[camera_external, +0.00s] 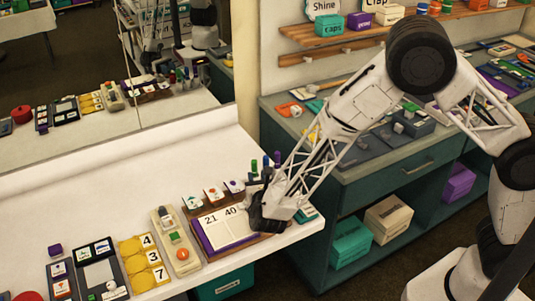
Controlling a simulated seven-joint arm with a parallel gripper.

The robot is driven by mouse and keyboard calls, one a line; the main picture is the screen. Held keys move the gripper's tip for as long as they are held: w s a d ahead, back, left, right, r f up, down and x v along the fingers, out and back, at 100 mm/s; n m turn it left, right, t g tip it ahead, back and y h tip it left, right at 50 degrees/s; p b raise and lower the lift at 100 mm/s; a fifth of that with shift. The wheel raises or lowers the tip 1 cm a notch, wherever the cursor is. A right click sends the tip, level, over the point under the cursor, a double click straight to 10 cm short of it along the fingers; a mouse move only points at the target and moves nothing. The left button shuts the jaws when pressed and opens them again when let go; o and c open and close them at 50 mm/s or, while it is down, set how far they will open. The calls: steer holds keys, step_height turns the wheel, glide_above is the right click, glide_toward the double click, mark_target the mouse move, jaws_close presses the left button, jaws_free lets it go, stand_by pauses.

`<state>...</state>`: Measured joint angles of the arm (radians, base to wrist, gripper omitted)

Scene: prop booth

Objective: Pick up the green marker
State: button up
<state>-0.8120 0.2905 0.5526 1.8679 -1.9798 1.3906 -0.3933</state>
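The green marker (254,166) stands upright at the far right end of the white table, in a small group with a blue one (266,165) and a purple one (277,159). Its lower part and whatever holds it are hard to make out behind my gripper. My gripper (258,212) is dark and low over the table's right end, nearer the camera than the markers. It overlaps the right edge of a board with the numbers 21 and 40 (222,228). The finger opening is too small and dark to read.
Three small cards (213,195) stand behind the number board. A cream tray (176,241), yellow number tiles (143,262) and dark trays (100,273) lie to the left. A mirror (180,60) backs the table. A green-grey workbench (365,178) stands to the right.

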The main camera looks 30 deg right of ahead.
mark_target(255, 165)
steer(key=shift+x, duration=1.2)
steer(key=shift+x, duration=2.6)
steer(key=shift+d, duration=0.1)
jaws_close()
